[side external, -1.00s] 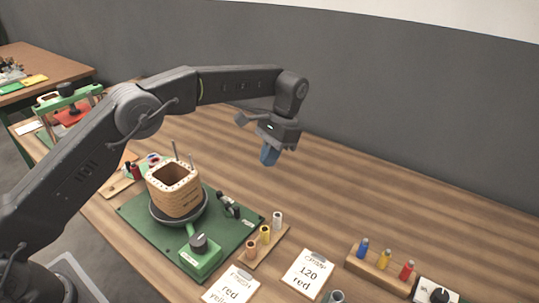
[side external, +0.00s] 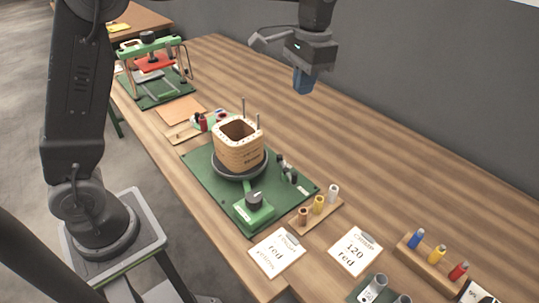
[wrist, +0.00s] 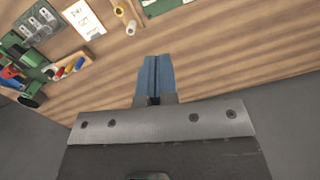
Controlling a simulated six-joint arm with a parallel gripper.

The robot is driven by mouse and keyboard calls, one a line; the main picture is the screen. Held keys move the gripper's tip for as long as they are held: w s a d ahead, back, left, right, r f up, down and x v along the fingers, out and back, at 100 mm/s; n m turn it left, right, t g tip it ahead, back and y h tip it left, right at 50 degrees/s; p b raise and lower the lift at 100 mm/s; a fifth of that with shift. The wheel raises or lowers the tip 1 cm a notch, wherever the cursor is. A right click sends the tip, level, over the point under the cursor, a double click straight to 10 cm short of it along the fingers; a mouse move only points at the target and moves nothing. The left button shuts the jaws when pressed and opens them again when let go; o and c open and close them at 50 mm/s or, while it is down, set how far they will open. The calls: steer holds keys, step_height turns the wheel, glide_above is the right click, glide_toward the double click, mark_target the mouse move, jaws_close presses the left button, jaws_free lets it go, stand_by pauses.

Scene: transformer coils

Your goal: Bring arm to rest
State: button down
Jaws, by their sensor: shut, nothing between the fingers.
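My gripper (side external: 303,80) hangs high over the back of the wooden bench, with blue fingers pointing down. In the wrist view its blue fingers (wrist: 156,75) are pressed together with nothing between them. It is well clear of everything on the bench.
A square tan coil (side external: 240,152) stands on a round turntable on a green base plate (side external: 205,180). Spools (side external: 318,204) on a wooden strip, cards (side external: 354,250) and a block with coloured pegs (side external: 430,258) lie to the right. A green frame fixture (side external: 150,75) stands at the far left. The back strip of bench is bare.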

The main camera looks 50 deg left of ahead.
steer(key=s+a+r+n+t, duration=0.1)
steer(key=s+a+r+t, duration=0.1)
steer(key=s, duration=0.5)
steer(key=s+a+r+t, duration=0.2)
steer(key=s, duration=0.5)
steer(key=s+f+n+t, duration=0.1)
steer(key=s+f+t, duration=0.1)
steer(key=s+f, duration=0.3)
steer(key=s, duration=0.4)
steer(key=shift+s+a+f, duration=0.15)
steer(key=shift+s+a, duration=0.15)
steer(key=shift+a, duration=0.1)
